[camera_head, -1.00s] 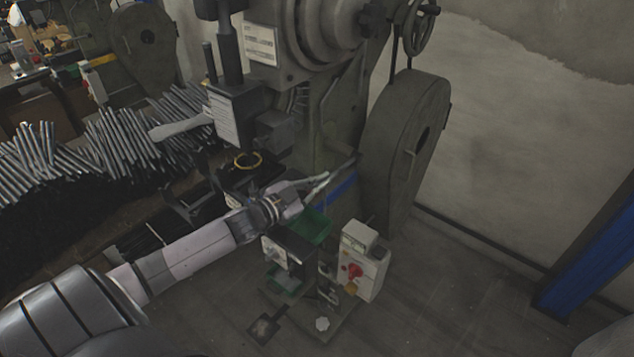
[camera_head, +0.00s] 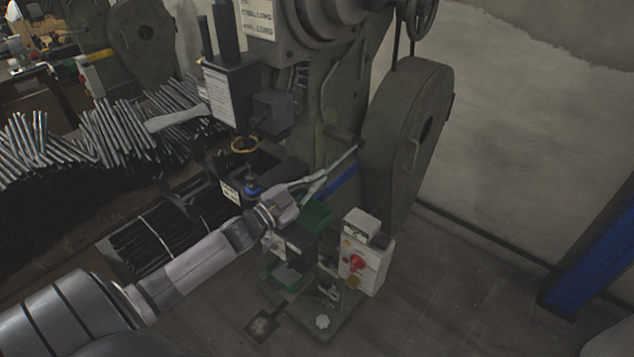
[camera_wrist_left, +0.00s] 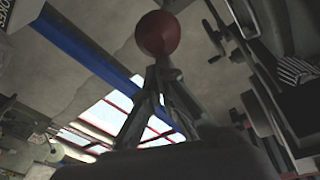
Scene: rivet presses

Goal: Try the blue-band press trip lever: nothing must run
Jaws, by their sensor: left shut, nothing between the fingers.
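The blue-band press (camera_head: 310,110) stands in the middle of the head view, with its blue band (camera_head: 343,184) low on the frame. My left gripper (camera_head: 312,187) is in front of the band, small and dim, its fingers partly hard to make out. In the left wrist view a red ball knob (camera_wrist_left: 158,33), seemingly the trip lever's, is just past the shut fingertips (camera_wrist_left: 160,68). I cannot tell whether they touch it. Nothing is between the fingers. The knob and its lever cannot be made out in the head view. My right gripper is not in view.
A pale control box (camera_head: 364,252) with a red button stands right of my gripper, beside green bins (camera_head: 314,213). A large flywheel guard (camera_head: 410,135) is at the right. Piles of metal rods (camera_head: 125,130) lie at the left. The floor (camera_head: 450,290) at the right is clear.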

